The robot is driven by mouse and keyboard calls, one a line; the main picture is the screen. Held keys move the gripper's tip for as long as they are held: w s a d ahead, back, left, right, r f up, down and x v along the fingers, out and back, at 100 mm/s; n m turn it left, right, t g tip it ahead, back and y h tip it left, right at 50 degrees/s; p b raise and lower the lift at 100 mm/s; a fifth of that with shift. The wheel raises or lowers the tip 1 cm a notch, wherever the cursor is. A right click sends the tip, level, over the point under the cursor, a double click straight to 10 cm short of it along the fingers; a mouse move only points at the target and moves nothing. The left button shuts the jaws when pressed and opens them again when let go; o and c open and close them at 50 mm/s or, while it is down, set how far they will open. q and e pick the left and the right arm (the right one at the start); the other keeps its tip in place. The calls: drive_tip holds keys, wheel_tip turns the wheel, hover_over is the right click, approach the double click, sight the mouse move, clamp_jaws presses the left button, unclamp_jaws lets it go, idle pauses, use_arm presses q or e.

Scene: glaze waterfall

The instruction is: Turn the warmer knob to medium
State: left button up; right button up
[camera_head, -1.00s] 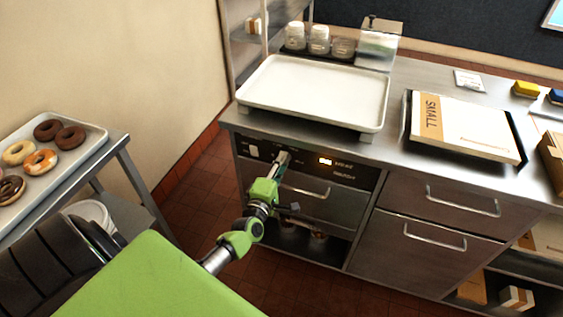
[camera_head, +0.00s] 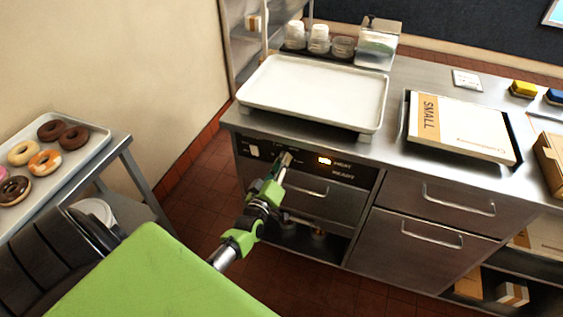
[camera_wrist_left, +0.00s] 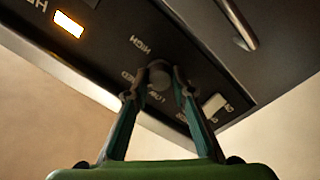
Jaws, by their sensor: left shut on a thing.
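The warmer's black control panel (camera_head: 310,162) is on the front of the steel counter, below the white tray. The round knob (camera_wrist_left: 159,77) shows in the left wrist view, with HIGH and LOW lettering around it and a third label partly covered by a finger. My left gripper (camera_head: 285,157) reaches the panel, and in the left wrist view its two fingers (camera_wrist_left: 159,82) are shut on the knob, one on each side. The knob's pointer mark cannot be made out. My right gripper is not in view.
An amber lamp (camera_head: 325,160) beside HEAT lettering is lit. A white switch (camera_wrist_left: 214,104) is near the knob. A drawer handle (camera_head: 305,192) lies just below the panel. A cart with a donut tray (camera_head: 75,165) stands at left; red floor lies between.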

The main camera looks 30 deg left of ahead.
use_arm(q)
drive_tip(key=shift+m, duration=0.6)
drive_tip(key=o, duration=1.1)
drive_tip(key=v, duration=1.2)
drive_tip(key=shift+d, duration=0.1)
